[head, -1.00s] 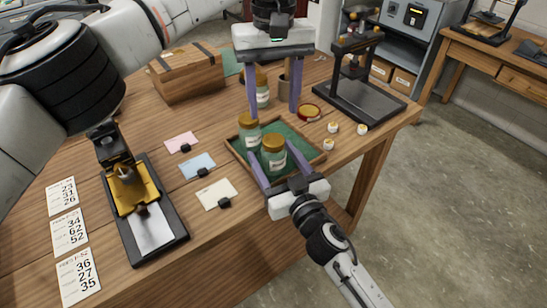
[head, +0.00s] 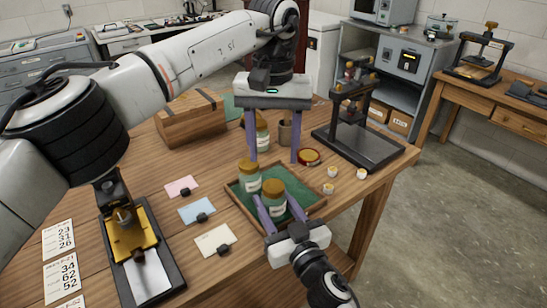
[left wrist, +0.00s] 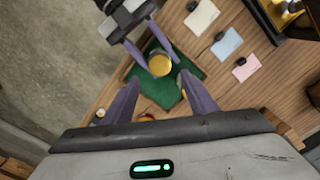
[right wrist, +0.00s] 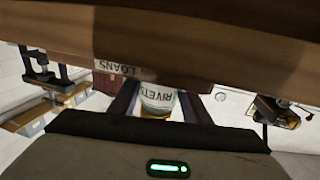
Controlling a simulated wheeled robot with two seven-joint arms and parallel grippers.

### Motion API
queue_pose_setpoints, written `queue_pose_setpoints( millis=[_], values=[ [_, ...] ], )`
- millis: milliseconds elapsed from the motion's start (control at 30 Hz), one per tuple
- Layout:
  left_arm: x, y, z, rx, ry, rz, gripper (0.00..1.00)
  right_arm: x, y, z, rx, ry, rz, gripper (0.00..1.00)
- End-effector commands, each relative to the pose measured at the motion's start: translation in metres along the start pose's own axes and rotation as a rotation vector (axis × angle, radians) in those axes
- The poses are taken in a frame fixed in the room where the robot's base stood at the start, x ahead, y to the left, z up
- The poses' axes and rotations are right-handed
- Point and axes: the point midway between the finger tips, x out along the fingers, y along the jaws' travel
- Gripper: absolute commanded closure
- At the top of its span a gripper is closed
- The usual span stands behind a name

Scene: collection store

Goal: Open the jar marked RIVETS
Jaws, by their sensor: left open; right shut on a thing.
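The jar marked RIVETS (right wrist: 157,98) shows its label in the right wrist view. In the head view it is the front glass jar (head: 272,208) with a gold lid, at the tray (head: 237,204). My right gripper (head: 267,208) is shut on its body from the front. I cannot tell whether the jar touches the tray floor. My left gripper (head: 274,160) is open and empty, pointing down above and behind the jar. In the left wrist view the gold lid (left wrist: 160,65) lies beyond the left fingertips, upright and seen from above.
A second gold-lidded jar (head: 249,180) stands close left of the held one. A third jar (head: 262,137) is partly hidden behind the left gripper. A red-rimmed round dish (head: 309,157), small white pots (head: 329,188) and a black press (head: 358,140) stand right. Cards lie left.

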Motion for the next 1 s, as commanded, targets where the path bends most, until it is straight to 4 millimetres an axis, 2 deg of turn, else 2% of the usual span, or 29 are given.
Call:
queue_pose_setpoints(
  millis=[167,400,600,733,1000],
  values=[
    [0.012,0.0,0.0,0.067,-0.002,0.001,0.48,0.0,0.0,0.0,0.0,0.0,0.0,1.0],
    [0.049,0.0,0.001,0.065,-0.004,0.001,0.48,0.0,0.0,0.0,0.0,0.0,0.0,1.0],
    [0.072,0.0,0.0,0.064,-0.002,0.0,0.48,0.0,0.0,0.0,0.0,0.0,0.0,1.0],
    [0.079,0.0,0.0,0.063,-0.001,0.001,0.48,0.0,0.0,0.0,0.0,0.0,0.0,1.0],
    [0.08,0.0,0.0,0.063,0.0,0.0,0.48,0.0,0.0,0.0,0.0,0.0,0.0,1.0]
  ],
)
